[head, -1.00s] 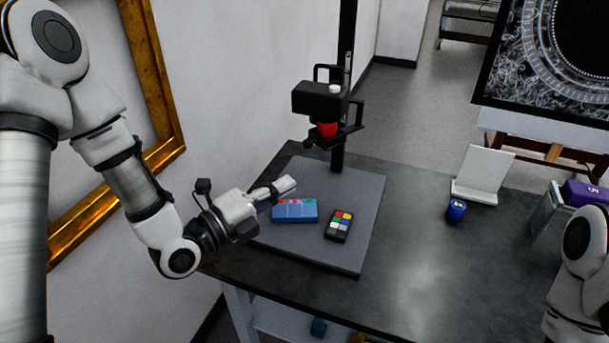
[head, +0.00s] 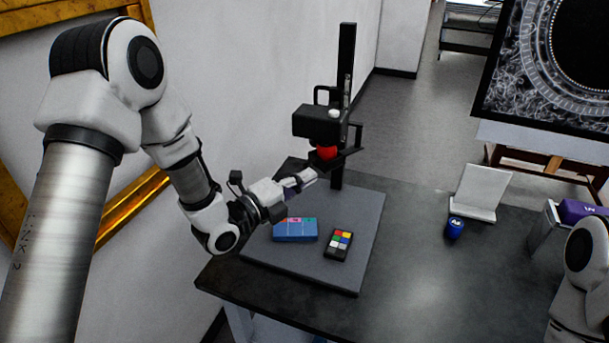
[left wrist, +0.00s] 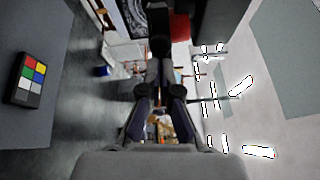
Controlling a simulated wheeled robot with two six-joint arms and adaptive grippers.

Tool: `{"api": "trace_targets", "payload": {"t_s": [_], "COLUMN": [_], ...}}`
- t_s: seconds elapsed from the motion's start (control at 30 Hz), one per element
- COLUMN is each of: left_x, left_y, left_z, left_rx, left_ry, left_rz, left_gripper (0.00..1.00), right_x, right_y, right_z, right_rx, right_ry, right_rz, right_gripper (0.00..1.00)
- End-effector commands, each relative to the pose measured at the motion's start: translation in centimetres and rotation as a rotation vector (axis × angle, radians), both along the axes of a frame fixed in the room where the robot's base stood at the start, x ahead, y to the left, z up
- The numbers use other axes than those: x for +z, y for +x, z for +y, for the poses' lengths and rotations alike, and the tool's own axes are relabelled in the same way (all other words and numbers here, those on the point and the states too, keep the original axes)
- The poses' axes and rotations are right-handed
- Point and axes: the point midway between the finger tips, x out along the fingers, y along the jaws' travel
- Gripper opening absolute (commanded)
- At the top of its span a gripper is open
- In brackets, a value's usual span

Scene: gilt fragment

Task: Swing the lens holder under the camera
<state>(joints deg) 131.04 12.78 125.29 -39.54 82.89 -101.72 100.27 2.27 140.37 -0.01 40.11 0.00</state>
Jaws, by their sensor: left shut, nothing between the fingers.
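The black camera (head: 317,122) is mounted on an upright column above the grey baseboard (head: 362,268), with a red ring (head: 326,153) under its body. The black lens holder (head: 348,158) juts out beside and below the red ring, to the right. My left gripper (head: 313,173) is shut and empty, its tips just below and left of the red ring, close to the holder. Whether they touch it cannot be told. In the left wrist view the shut fingers (left wrist: 160,50) point toward the dark camera parts, with the red ring (left wrist: 180,27) beside them. My right gripper is out of view.
A blue box (head: 295,231) and a colour checker (head: 338,245) lie on the baseboard. A blue can (head: 454,228) and a white stand (head: 481,195) are on the dark table (head: 420,280). The camera column (head: 346,65) rises behind. The table's middle is clear.

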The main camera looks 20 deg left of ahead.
Motion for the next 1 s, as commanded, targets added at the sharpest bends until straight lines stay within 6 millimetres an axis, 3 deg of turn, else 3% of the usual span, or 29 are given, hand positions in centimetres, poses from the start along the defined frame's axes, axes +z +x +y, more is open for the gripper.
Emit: {"api": "trace_targets", "payload": {"t_s": [0.17,0.4,0.5,1.0], "left_x": [-0.1,-0.5,-0.3,-0.3], "left_y": [0.1,2.2,2.9,3.3], "left_z": [0.2,3.6,4.4,4.3], "left_rx": [0.002,0.004,0.001,-0.002], "left_ry": [-0.001,-0.003,-0.001,0.003], "left_rz": [-0.002,-0.006,-0.004,-0.001], "left_gripper": [0.0,0.0,0.0,0.0], "right_x": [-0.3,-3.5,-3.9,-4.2], "right_y": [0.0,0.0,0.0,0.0], "right_z": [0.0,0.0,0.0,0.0], "right_rx": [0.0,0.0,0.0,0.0], "right_ry": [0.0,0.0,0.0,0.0], "right_rz": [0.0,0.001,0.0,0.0], "right_gripper": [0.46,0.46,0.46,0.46]}}
